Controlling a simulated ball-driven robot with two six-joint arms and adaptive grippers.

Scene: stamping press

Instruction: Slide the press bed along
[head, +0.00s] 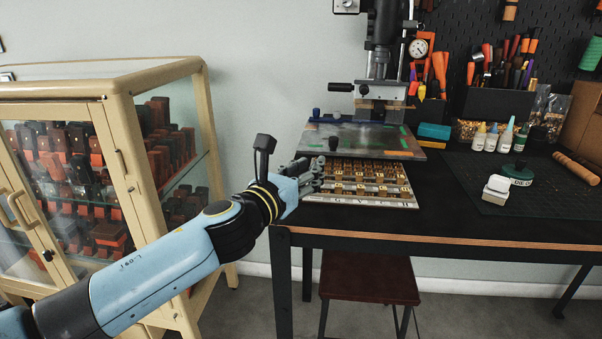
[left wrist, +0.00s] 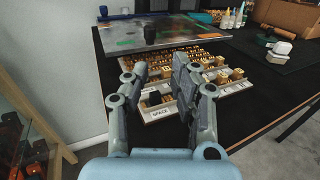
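The press bed (head: 360,138) is a flat grey metal plate under the press column, with coloured marks and a black knob (head: 333,144) near its front left. The bed (left wrist: 195,32) and its upright knob (left wrist: 151,36) also show in the left wrist view. My left gripper (head: 318,170) is in front of the bed's left front edge, over the left end of the letter tray. In the left wrist view the fingers (left wrist: 160,72) are apart with nothing between them, and the knob stands beyond their tips, not touched. My right gripper is not in view.
A tray of brass letters (head: 385,203) lies in front of the bed. The stamping press (head: 384,60) rises behind. A glass cabinet (head: 128,95) stands left of the table (head: 450,222).

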